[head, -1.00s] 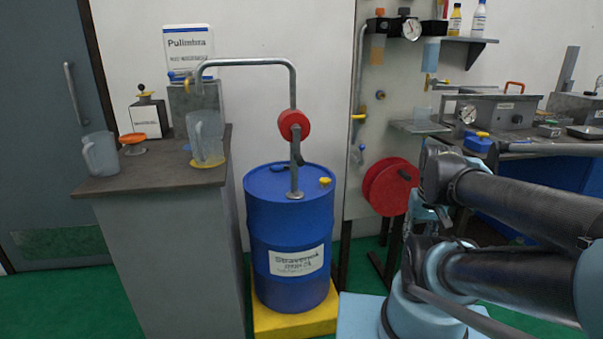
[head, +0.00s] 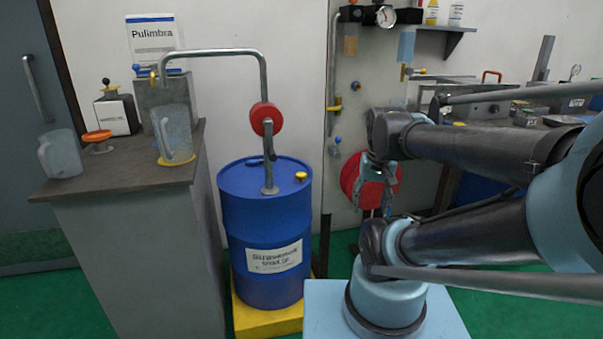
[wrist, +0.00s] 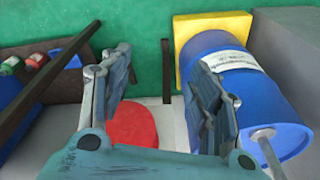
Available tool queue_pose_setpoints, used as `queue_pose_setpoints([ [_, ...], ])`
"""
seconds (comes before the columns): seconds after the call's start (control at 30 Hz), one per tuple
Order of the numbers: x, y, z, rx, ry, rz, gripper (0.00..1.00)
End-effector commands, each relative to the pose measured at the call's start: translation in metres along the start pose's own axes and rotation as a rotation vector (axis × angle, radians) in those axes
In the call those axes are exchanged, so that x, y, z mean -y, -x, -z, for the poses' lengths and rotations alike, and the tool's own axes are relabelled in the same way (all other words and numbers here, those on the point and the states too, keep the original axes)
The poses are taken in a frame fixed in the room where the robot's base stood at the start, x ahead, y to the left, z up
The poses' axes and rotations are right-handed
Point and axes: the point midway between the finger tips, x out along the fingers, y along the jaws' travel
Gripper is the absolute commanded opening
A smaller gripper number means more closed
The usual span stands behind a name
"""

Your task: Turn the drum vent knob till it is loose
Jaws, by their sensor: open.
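The blue drum (head: 262,215) stands upright on a yellow base (head: 268,318) in the head view. The small yellow vent knob (head: 301,176) sits on the right side of its lid. A hand pump (head: 268,158) with a red round body rises from the lid, left of the knob. My gripper (head: 372,203) is open and empty, pointing down to the right of the drum, apart from it. In the wrist view, my gripper (wrist: 160,75) has its fingers spread, with the drum (wrist: 225,75) lying right of and behind the right finger. The knob does not show there.
A grey cabinet (head: 130,240) with jugs stands left of the drum. The pump's pipe (head: 210,52) arches over to it. A red reel (head: 352,178) hangs on the wall panel behind my gripper. A workbench is at the right. Air between gripper and drum looks free.

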Motion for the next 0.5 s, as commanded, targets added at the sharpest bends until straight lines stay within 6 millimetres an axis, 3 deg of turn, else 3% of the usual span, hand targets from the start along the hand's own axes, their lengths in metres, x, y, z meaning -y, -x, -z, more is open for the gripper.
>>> queue_pose_setpoints([
  [0.2,0.024,0.038,0.057,0.032,-0.112,0.004,0.56],
  [0.5,0.070,0.071,0.136,0.077,-0.272,-0.004,0.56],
])
